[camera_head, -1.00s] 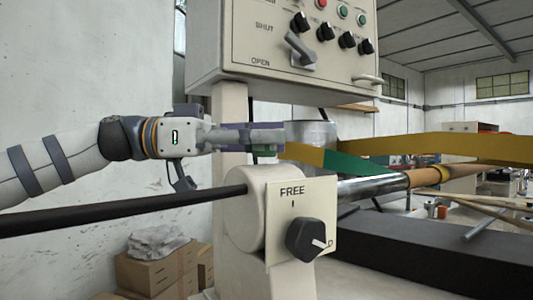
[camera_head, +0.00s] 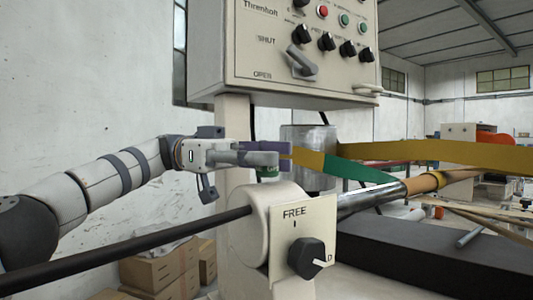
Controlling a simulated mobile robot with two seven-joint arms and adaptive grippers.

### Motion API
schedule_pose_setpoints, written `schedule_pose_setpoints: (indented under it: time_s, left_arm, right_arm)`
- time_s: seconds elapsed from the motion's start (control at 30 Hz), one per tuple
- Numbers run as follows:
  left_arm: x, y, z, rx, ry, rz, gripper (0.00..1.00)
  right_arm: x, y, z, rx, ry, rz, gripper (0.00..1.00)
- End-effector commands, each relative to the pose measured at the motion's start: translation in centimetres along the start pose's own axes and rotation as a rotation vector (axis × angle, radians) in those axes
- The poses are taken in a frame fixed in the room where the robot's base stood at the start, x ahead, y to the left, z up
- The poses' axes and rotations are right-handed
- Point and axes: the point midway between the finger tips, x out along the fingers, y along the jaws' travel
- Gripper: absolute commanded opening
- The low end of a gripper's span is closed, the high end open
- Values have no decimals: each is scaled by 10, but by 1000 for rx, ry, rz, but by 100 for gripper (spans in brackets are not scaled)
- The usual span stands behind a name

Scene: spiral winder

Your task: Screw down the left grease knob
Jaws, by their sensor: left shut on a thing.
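My left gripper (camera_head: 272,156) comes in from the left, above the pale round housing (camera_head: 262,228). It has grey and purple fingers and is shut on a small green knob (camera_head: 268,173), which seems to be the left grease knob. The fingers cover most of the knob, and only its lower part shows, just above the top of the housing. I cannot tell how far down it sits. My right gripper is not in view.
A plate marked FREE with a black dial (camera_head: 306,257) faces me below. A control panel (camera_head: 290,58) with switches hangs above. A black bar (camera_head: 130,243) runs left, a metal cylinder (camera_head: 309,158) stands behind, and yellow-green strips (camera_head: 430,154) stretch right.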

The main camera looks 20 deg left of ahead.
Motion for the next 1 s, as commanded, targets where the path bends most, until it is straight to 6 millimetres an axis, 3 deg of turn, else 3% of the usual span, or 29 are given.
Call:
schedule_pose_setpoints:
  time_s: [0.3,0.33,0.4,1.0]
  left_arm:
    - [1,0,2,-3,-3,5,0]
    - [1,0,2,-3,-3,5,33]
    - [1,0,2,-3,-2,4,47]
    - [-1,0,3,-2,0,-41,47]
  right_arm:
    - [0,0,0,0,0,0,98]
    - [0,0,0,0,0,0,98]
    - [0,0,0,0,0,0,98]
    - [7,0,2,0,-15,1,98]
